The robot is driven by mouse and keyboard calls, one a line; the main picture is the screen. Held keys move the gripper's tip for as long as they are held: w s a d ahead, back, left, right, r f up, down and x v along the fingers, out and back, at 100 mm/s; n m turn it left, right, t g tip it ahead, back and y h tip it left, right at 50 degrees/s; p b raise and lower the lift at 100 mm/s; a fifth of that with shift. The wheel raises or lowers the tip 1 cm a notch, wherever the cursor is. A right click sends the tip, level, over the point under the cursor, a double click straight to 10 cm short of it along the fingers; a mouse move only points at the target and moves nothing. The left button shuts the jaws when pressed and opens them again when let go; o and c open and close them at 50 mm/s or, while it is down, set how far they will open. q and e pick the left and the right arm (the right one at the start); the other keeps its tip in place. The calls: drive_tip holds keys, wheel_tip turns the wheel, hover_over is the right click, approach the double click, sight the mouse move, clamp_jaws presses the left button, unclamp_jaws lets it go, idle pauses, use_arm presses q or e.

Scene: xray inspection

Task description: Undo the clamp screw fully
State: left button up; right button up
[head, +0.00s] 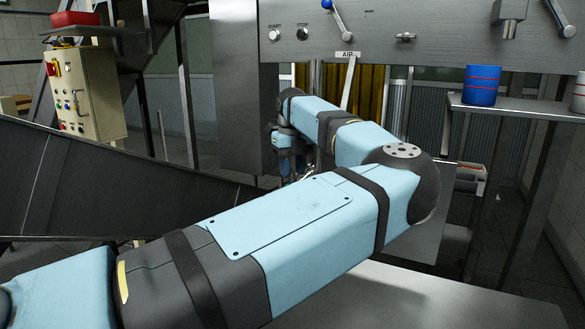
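My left arm reaches in from the lower left and bends back at the elbow toward the grey machine. My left gripper (300,174) is at the far end of it, below the machine's front panel. My own forearm hides most of the gripper, so I cannot tell whether it is open or shut, or whether it touches anything. I cannot make out the clamp screw for certain. A small metal handle (405,37) sits on the panel, well above and right of the gripper; I cannot tell if it is the screw. My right gripper is out of view.
The grey machine panel (440,52) has START and STOP buttons and levers. A blue cup-like container (482,85) stands on a metal shelf (530,108) at right. A cream control box (85,97) is at left. A bare pale surface (430,300) lies at lower right.

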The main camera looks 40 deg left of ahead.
use_arm(q)
clamp_jaws()
drive_tip(key=n+p, duration=0.1)
drive_tip(key=n, duration=0.4)
drive_tip(key=shift+r+n, duration=0.1)
drive_tip(key=shift+n, duration=0.3)
drive_tip(key=n, duration=0.5)
drive_tip(key=n+p, duration=0.1)
drive_tip(key=n, duration=0.5)
drive_tip(key=shift+n, duration=0.4)
drive_tip(key=n, duration=0.6)
